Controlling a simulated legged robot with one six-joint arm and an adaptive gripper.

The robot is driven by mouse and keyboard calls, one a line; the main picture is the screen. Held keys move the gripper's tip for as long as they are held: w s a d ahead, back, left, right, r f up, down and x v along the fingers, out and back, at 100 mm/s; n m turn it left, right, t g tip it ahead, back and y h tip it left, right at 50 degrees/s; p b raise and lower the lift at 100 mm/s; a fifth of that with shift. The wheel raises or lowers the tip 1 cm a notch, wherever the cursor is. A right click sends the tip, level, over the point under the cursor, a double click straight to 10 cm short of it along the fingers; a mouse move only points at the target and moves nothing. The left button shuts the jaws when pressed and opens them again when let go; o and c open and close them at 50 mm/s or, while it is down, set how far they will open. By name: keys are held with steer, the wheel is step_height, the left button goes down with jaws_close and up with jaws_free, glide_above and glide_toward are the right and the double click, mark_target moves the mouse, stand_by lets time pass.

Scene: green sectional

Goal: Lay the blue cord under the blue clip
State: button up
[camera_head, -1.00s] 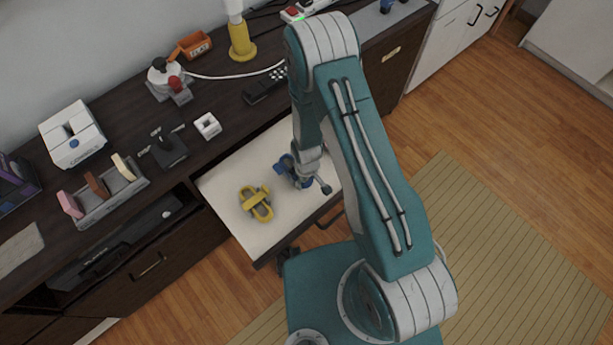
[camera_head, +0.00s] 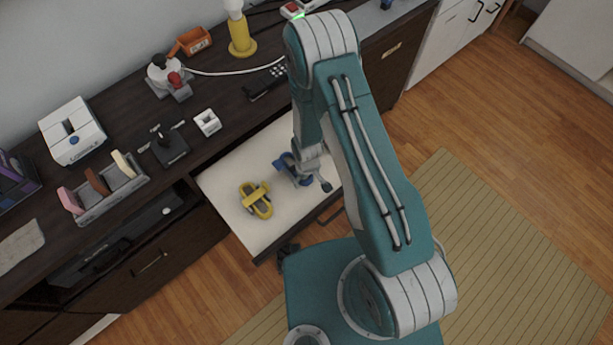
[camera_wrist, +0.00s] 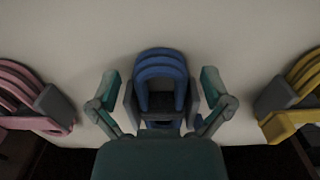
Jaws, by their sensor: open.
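The blue cord (camera_wrist: 160,65) shows in the wrist view as a bundle of blue bands arching at the far side of a dark block with blue at its near edge. I cannot clearly tell the blue clip from the cord or which lies over which. In the head view the blue bundle (camera_head: 287,167) lies in the open drawer, partly hidden by my arm. My gripper (camera_wrist: 160,100) is open, with one finger on each side of the blue bundle. I see no clear grip on it. My gripper also shows in the head view (camera_head: 308,178), fingers mostly hidden.
A yellow bundle (camera_head: 255,201) lies in the light-bottomed drawer (camera_head: 225,180), left of the blue one. The wrist view also shows the yellow bundle (camera_wrist: 290,118) at right and a pink one (camera_wrist: 38,112) at left. The dark cabinet top holds a white cube and joysticks.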

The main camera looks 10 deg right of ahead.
step_height(320, 180, up, 12)
stand_by(0.6)
steer(key=shift+f, duration=0.1)
stand_by(0.4)
steer(key=d+r+m+t, duration=0.1)
steer(key=d+r+m, duration=0.15)
steer(key=r, duration=0.95)
steer(key=d+r+m+t, duration=0.1)
steer(key=d+r+t, duration=0.15)
steer(key=r, duration=0.95)
steer(key=s+d+r+m+t, duration=0.1)
steer(key=s+d+r, duration=0.1)
steer(key=s+r, duration=0.5)
steer(key=s+d+r+m+t, duration=0.1)
steer(key=s+d+r+m, duration=0.1)
steer(key=s+r, duration=0.5)
steer(key=shift+s+d+r, duration=0.25)
steer(key=shift+s+d, duration=0.1)
steer(key=shift+s, duration=0.05)
